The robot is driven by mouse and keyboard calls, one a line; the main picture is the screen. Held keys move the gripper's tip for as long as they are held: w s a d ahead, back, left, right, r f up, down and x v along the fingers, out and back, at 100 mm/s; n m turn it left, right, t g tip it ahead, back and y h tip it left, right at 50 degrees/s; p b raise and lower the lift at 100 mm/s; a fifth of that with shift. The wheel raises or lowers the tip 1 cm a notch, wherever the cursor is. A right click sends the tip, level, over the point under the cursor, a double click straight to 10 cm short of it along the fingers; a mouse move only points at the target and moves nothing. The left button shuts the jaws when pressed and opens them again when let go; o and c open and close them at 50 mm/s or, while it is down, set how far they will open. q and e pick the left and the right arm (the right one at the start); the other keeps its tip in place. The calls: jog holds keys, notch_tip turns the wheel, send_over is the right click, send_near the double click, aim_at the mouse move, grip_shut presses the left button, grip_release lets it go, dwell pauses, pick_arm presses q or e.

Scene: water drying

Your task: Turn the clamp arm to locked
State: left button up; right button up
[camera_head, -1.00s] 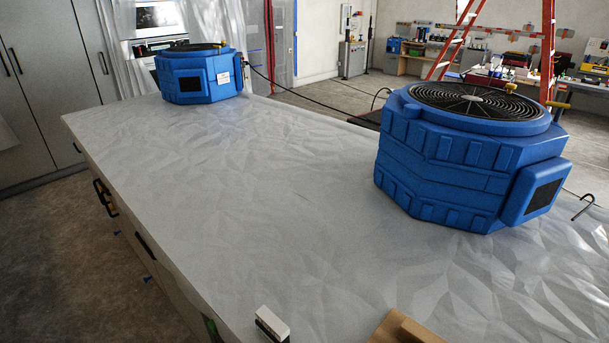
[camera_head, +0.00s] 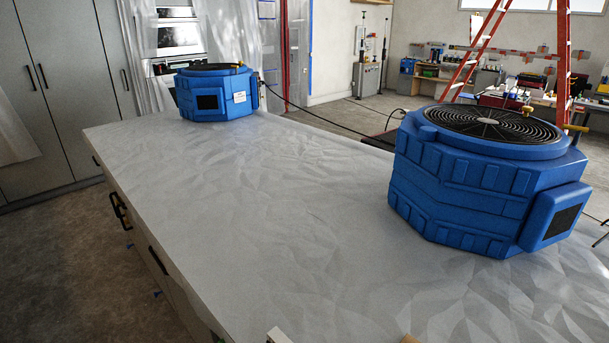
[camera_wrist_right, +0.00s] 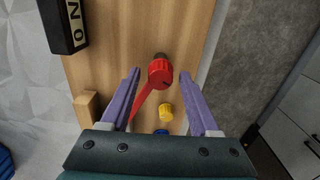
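In the right wrist view, a red clamp arm (camera_wrist_right: 147,97) with a round ribbed red head (camera_wrist_right: 160,73) lies over a wooden board. The arm slants down and left from the head, toward the left finger. My right gripper (camera_wrist_right: 160,76) has its two purple fingers spread, one on each side of the red head, with gaps to both. I cannot tell how far the head is below the fingertips. No gripper shows in the head view, and my left gripper is in neither view.
The wooden board (camera_wrist_right: 110,70) carries a black block with white-plate lettering (camera_wrist_right: 66,22), a wood block (camera_wrist_right: 86,108) and a yellow knob (camera_wrist_right: 165,112). In the head view, two blue fan units (camera_head: 490,185) (camera_head: 215,95) stand on the sheet-covered table (camera_head: 270,210), clear between them.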

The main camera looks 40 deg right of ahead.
jog(key=shift+o, duration=0.2)
notch_tip(320, 180, up, 9)
jog(key=p, duration=0.3)
jog(key=shift+f+p, duration=0.15)
jog(key=shift+p, duration=0.15)
jog(key=shift+r, duration=0.65)
jog(key=shift+a, duration=0.1)
jog(key=w+a+r+t+y, duration=0.1)
jog(key=w+a+r+t, duration=0.2)
jog(key=w+a+r, duration=0.95)
notch_tip(320, 180, up, 17)
jog(key=w+p, duration=0.1)
jog(key=p, duration=1.1)
jog(key=shift+w+a+t+h+p, duration=0.3)
jog(key=shift+w+a+h, duration=0.05)
jog(key=shift+w+h, duration=0.05)
